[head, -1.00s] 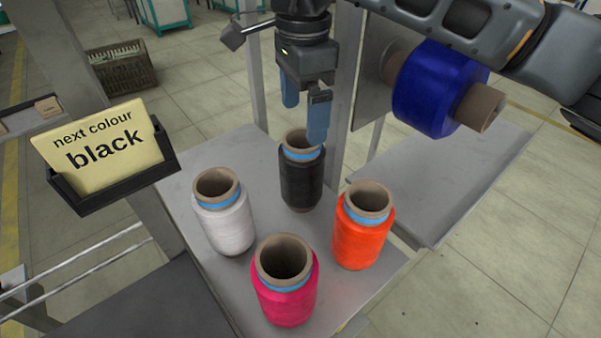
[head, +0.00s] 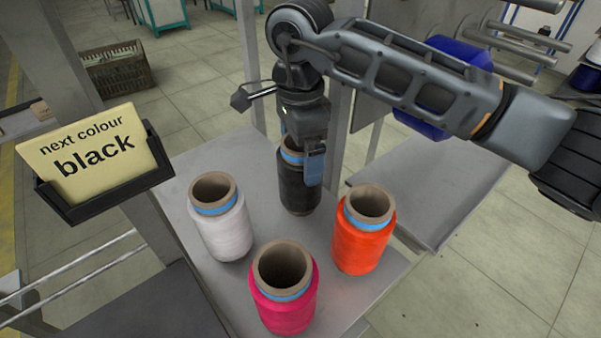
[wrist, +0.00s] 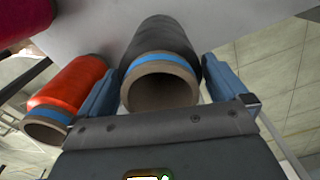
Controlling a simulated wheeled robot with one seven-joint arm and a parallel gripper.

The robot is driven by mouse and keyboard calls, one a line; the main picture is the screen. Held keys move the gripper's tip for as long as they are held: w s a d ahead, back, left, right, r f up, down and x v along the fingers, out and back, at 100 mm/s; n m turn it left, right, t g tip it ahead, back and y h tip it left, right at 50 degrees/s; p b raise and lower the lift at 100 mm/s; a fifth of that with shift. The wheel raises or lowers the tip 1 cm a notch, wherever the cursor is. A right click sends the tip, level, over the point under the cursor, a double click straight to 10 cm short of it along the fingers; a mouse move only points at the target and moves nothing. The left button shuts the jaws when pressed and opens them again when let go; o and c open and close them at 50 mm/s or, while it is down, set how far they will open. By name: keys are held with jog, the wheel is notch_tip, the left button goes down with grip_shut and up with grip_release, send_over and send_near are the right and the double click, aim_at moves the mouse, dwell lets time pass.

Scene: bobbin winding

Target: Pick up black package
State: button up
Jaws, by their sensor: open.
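The black package (head: 298,192) is a dark yarn bobbin with a brown tube and a blue band, standing upright on the grey table at the back of the group. In the wrist view the black package (wrist: 163,42) lies between my two blue fingers, its tube mouth facing the camera. My gripper (head: 303,160) points down over its top and hides part of its rim. In the wrist view my gripper (wrist: 160,88) is open, with one finger on each side of the package; a gap shows on the right, and contact on the left cannot be told.
A white package (head: 221,228), an orange package (head: 362,240) and a pink package (head: 284,300) stand close around on the table (head: 215,155). A sign (head: 92,150) reads "next colour black". A blue package (head: 425,122) hangs behind my arm at right.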

jog(key=c, duration=1.2)
jog(key=shift+r, duration=0.1)
